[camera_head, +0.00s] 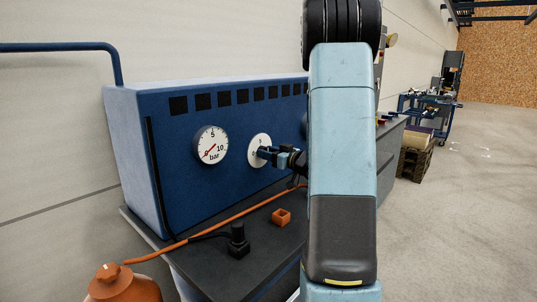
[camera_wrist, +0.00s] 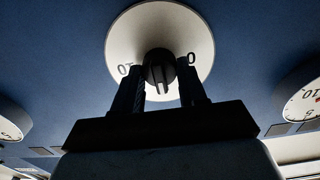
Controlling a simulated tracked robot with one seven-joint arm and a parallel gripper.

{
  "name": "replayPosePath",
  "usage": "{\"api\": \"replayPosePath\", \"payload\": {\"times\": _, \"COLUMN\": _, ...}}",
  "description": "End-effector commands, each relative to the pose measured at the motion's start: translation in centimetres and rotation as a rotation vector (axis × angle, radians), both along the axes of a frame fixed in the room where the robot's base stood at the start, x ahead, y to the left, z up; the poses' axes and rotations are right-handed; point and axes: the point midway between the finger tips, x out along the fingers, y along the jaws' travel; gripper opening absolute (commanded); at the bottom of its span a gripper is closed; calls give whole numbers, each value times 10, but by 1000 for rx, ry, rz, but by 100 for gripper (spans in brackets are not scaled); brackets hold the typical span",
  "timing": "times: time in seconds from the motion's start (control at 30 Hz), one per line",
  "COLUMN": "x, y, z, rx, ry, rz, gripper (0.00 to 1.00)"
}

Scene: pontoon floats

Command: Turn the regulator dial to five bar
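The regulator dial (camera_head: 260,142) is a white disc with a dark central knob on the front of a blue cabinet. In the head view a "5" shows at its top; my gripper covers much of the rest. The wrist view shows the dial (camera_wrist: 128,42) upside down, with "10" at left and "0" at right of the black knob (camera_wrist: 159,62). My gripper (camera_head: 268,153) is at the dial, its fingers (camera_wrist: 163,72) apart on either side of the knob. Gaps show between fingers and knob. I cannot tell where the knob points.
A bar gauge (camera_head: 211,146) left of the dial has its red needle toward the lower left. On the dark bench (camera_head: 190,255) are a black fitting (camera_head: 238,241), an orange block (camera_head: 281,217) and an orange hose (camera_head: 215,229). An orange bottle (camera_head: 125,285) stands at front left. Open floor lies right.

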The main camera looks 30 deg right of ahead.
Motion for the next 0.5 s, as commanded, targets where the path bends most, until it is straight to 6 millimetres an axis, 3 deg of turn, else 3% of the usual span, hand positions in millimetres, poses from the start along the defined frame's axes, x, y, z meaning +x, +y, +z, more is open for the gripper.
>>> {"api": "replayPosePath", "payload": {"times": 0.23, "x": 0, "y": 0, "z": 0, "rx": -1, "ry": 0, "rz": -1, "gripper": 65}}
{"api": "replayPosePath", "payload": {"times": 0.5, "x": -1, "y": -1, "z": 0, "rx": -1, "ry": 0, "rz": -1, "gripper": 65}}
